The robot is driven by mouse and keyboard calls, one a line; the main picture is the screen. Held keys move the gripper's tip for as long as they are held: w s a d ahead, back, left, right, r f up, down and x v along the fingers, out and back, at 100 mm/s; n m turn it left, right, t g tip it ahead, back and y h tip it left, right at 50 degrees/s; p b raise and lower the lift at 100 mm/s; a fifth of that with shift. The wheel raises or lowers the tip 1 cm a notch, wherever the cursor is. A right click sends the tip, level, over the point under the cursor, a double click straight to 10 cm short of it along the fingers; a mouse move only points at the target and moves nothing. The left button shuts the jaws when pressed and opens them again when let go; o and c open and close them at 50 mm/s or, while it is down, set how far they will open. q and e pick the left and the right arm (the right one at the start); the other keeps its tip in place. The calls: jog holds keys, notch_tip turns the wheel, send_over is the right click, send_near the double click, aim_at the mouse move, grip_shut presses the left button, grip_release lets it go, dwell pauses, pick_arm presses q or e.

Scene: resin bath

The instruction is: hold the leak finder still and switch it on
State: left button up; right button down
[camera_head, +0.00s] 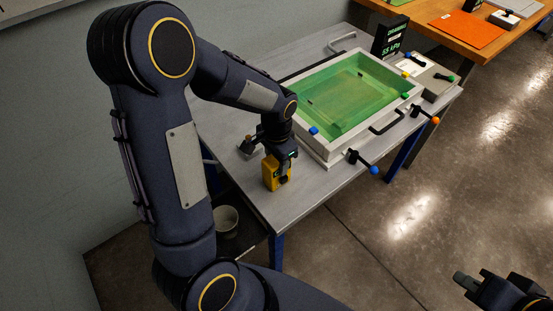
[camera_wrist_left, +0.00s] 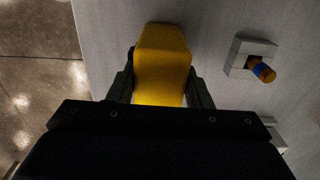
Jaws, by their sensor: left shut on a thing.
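The leak finder, a yellow box-shaped device (camera_head: 270,173), stands at the near left corner of the grey table. My left gripper (camera_head: 284,163) reaches down to it from above and is shut on it. In the left wrist view the yellow body (camera_wrist_left: 162,60) sits between the two dark fingers of my left gripper (camera_wrist_left: 160,90). No switch can be made out on it, and its lower part is hard to see. My right gripper (camera_head: 465,280) is at the lower right, well away from the table, and its jaws are too small to judge.
A bath of green liquid with a pale rim (camera_head: 318,152) fills the table's middle. Handles with a blue knob (camera_head: 374,170) and an orange knob (camera_head: 436,121) stick out at its side. A small grey block (camera_wrist_left: 247,55) with an orange and blue peg stands near the leak finder. A display (camera_head: 391,37) stands behind.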

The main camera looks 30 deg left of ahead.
aim_at(284, 180)
jog(key=w+a+f+n+t+y, duration=0.1)
jog(key=w+a+f+n, duration=0.15)
jog(key=w+a, duration=0.6)
jog(key=w+a+f+n+t+y, duration=0.1)
jog(key=w+a+f+n+t, duration=0.15)
jog(key=w+a, duration=0.6)
jog(key=s+a+f+n+t, duration=0.5)
jog(key=s+a+f, duration=0.4)
jog(key=a+f, duration=0.45)
jog(key=shift+n+g, duration=0.55)
jog(key=shift+n, duration=0.15)
jog(key=shift+w+a+f, duration=0.1)
jog(key=shift+w+a, duration=0.45)
jog(key=shift+a, duration=0.75)
jog(key=shift+w+a+f, duration=0.1)
jog(key=shift+w+a, duration=0.45)
jog(key=shift+a, duration=0.75)
jog(key=shift+w+a+f, duration=0.1)
jog(key=shift+w+a, duration=0.45)
jog(key=shift+a, duration=0.75)
